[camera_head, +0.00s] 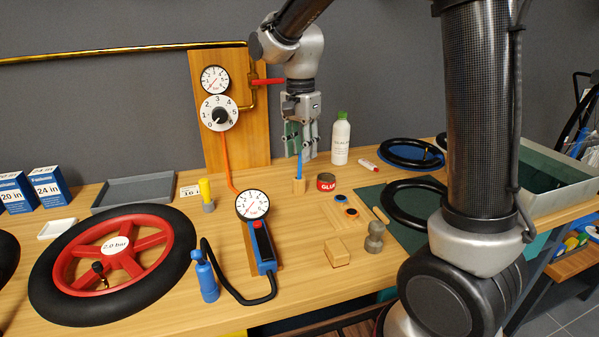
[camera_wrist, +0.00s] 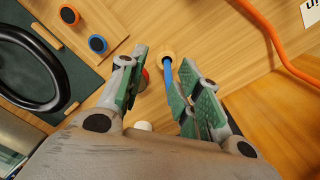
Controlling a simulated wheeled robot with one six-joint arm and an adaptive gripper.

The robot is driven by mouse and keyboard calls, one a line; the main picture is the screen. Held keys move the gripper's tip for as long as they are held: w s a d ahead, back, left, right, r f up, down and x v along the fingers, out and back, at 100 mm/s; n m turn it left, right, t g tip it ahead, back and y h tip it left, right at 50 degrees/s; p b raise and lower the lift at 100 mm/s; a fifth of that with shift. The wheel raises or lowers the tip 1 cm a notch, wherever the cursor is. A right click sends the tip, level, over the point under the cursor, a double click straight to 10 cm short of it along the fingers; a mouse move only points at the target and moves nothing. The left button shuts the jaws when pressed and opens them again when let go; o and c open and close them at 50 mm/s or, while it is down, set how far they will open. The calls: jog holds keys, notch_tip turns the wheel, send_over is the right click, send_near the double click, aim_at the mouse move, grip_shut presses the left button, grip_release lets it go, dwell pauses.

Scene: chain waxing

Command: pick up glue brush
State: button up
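The glue brush (camera_head: 299,165) has a thin blue handle and stands upright in a small wooden holder (camera_head: 299,185) on the workbench. My gripper (camera_head: 300,149) is above the holder, pointing down, with its green-padded fingers apart. In the wrist view the blue brush handle (camera_wrist: 168,73) rises from the round wooden holder (camera_wrist: 167,57) near the open fingers (camera_wrist: 160,78). It appears closer to the right finger; I cannot tell whether they touch. A red glue tin (camera_head: 326,182) stands just right of the holder, mostly hidden by a finger in the wrist view.
A white bottle (camera_head: 341,140) stands behind and right of the brush. The wooden gauge board (camera_head: 233,145) rises behind, with an orange hose (camera_head: 227,165). A handheld gauge (camera_head: 253,207) lies in front left. Tyre patches (camera_head: 351,211) lie in front right.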

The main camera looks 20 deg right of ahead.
aim_at(299, 174)
jog(key=f+m, duration=0.1)
jog(key=f, duration=0.1)
jog(key=w+f+m, duration=0.1)
jog(key=f+m, duration=0.3)
jog(key=shift+w+f, duration=0.3)
jog(key=shift+c, duration=0.3)
grip_shut()
